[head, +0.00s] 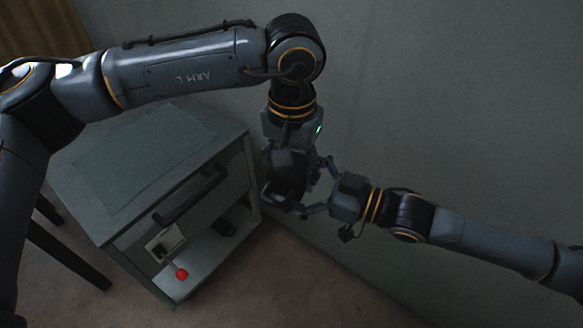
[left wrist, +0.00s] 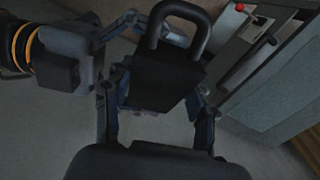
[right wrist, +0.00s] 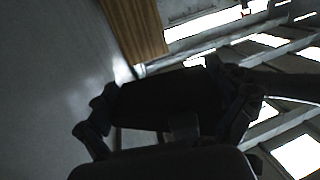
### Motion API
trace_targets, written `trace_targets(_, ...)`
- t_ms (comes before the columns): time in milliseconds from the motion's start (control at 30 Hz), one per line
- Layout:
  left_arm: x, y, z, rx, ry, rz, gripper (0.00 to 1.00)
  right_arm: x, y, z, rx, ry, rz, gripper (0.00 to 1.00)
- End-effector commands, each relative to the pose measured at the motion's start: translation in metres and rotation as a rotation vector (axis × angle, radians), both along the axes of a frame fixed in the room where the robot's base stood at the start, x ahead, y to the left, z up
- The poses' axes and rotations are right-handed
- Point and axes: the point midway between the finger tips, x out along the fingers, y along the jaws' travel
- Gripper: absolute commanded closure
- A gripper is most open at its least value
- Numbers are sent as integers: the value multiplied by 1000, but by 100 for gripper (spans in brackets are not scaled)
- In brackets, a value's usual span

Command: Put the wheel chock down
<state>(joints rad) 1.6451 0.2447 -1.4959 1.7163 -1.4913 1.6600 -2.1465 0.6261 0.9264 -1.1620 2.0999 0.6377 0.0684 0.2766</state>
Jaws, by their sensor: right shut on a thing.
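The wheel chock is a black wedge with a loop handle. It fills the middle of the left wrist view (left wrist: 165,80), handle toward the top, and shows as a dark block in the right wrist view (right wrist: 160,103). In the head view it is a dark shape between the grippers (head: 284,188). My right gripper (head: 318,190) is shut on the chock, reaching in from the right. My left gripper (head: 292,195) points down at the chock, its fingers spread on either side; contact is hard to judge.
A plain wall (head: 450,100) lies behind the grippers.

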Motion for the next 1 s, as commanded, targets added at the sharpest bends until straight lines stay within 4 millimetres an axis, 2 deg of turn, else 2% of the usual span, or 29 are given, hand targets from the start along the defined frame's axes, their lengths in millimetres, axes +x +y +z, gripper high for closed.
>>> trace_targets(33, 0, 0, 0, -1, 0, -1, 84, 0, 0, 2, 4, -3, 1, 50)
trace_targets(67, 0, -1, 1, -2, 0, -1, 88, 0, 1, 2, 4, -3, 1, 4)
trace_targets(100, 0, -1, 1, -2, 0, -1, 94, 0, 1, 2, 4, -3, 1, 0)
trace_targets(433, 0, -1, 1, -1, 0, -1, 94, 0, 0, 1, 1, -2, 1, 0)
trace_targets(567, 0, 0, 1, -1, 0, -1, 94, -3, -8, 0, -1, 0, -1, 0)
trace_targets(1000, 0, 0, 1, -1, 0, -1, 94, -41, -82, 0, -2, 0, -1, 0)
